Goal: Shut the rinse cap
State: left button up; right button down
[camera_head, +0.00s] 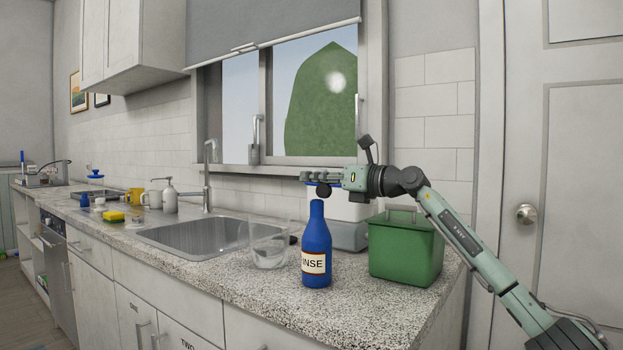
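A blue bottle (316,250) stands upright on the counter, with a white label that reads "INSE" on its visible part. A small dark round piece (323,190) shows just above its neck; I cannot tell whether it is the rinse cap or part of my gripper. My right gripper (308,176) reaches in from the right, its fingers pointing left just above the bottle top. The fingers are seen side-on, so their opening does not show. My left gripper is not in view.
A green lidded bin (405,255) stands right of the bottle, and a clear container (268,248) stands left. A white and grey box (350,236) is behind. The sink (190,238) lies further left, with soap bottles and a yellow sponge (113,216) beyond. The counter's front strip is clear.

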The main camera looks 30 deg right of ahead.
jog(key=shift+n, duration=0.3)
pick_arm(q)
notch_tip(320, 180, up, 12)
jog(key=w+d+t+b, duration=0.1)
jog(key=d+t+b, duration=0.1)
jog(key=b, duration=0.3)
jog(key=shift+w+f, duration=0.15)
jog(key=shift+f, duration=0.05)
pick_arm(e)
jog(key=s+a+f+n, duration=0.2)
jog(key=a+n, duration=0.3)
jog(key=n, duration=1.3)
jog(key=shift+s+a+f, duration=0.2)
jog(key=shift+a+f, duration=0.15)
jog(key=shift+f, duration=0.2)
jog(key=c, duration=1.7)
grip_release()
jog(key=shift+c, duration=0.2)
